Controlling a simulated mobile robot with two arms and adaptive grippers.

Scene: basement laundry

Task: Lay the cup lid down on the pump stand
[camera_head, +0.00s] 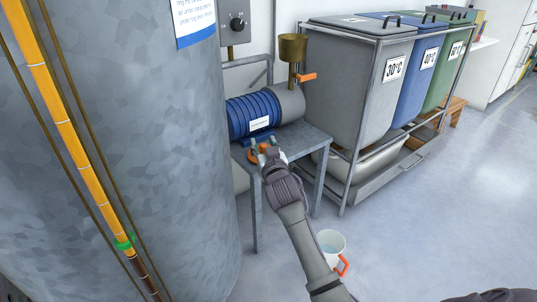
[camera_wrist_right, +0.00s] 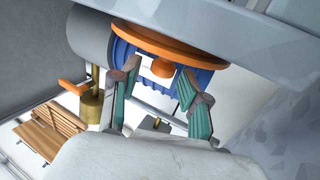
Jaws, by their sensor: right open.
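The cup lid is an orange disc with a round knob; it shows at the front of the pump stand in the head view (camera_head: 257,155) and large in the right wrist view (camera_wrist_right: 140,37). The pump stand (camera_head: 305,140) is a grey metal table carrying the blue pump (camera_head: 252,113). My right gripper (camera_head: 267,151) is at the lid above the stand's front part. In the wrist view its fingers (camera_wrist_right: 158,82) are open, one on each side of the knob. It partly hides the lid in the head view, and I cannot tell whether the fingers touch it. My left gripper is not in view.
A large grey tank (camera_head: 130,130) is close on the left. A rack of bins (camera_head: 365,75) stands to the right. A white cup (camera_head: 331,243) with an orange handle is on the floor.

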